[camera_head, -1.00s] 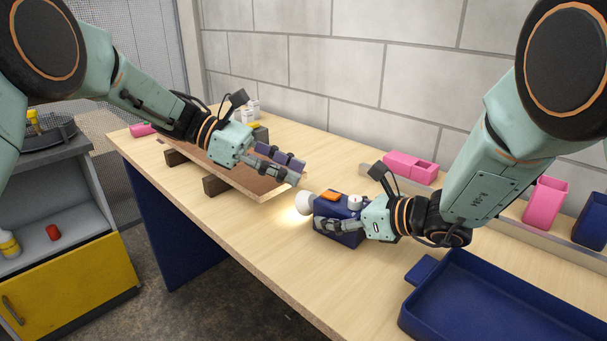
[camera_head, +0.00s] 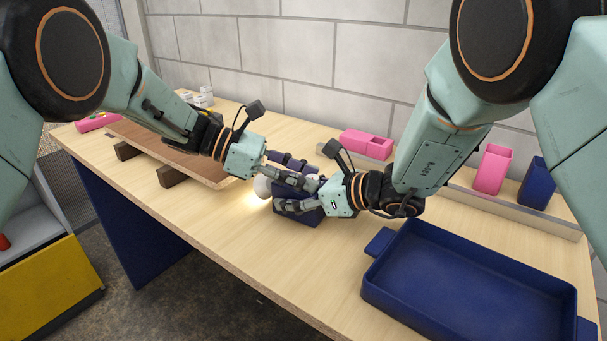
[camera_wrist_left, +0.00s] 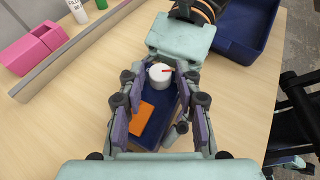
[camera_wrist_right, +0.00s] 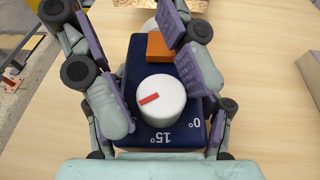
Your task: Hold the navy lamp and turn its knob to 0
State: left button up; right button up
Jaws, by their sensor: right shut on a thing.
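The navy lamp (camera_head: 283,214) stands on the table with its glowing white bulb (camera_head: 262,187) towards the left. My right gripper (camera_head: 297,194) is shut on the lamp body from the right. The white knob (camera_wrist_right: 160,101) has a red mark, which points away from the printed 0° and 15° on the lamp in the right wrist view. My left gripper (camera_head: 300,172) is open above the lamp. In the left wrist view its fingers stand either side of the lamp top, with the knob (camera_wrist_left: 160,76) and orange patch (camera_wrist_left: 141,117) between them. Any contact with the knob is unclear.
A navy tray (camera_head: 480,322) lies at the front right. A brown board (camera_head: 150,150) rests on blocks at the left. The table front is clear.

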pick_arm(q)
jog(key=shift+d+f, duration=0.1)
jog(key=shift+d, duration=0.05)
grip_shut()
dwell(1.4)
grip_release()
jog(key=v, duration=1.2)
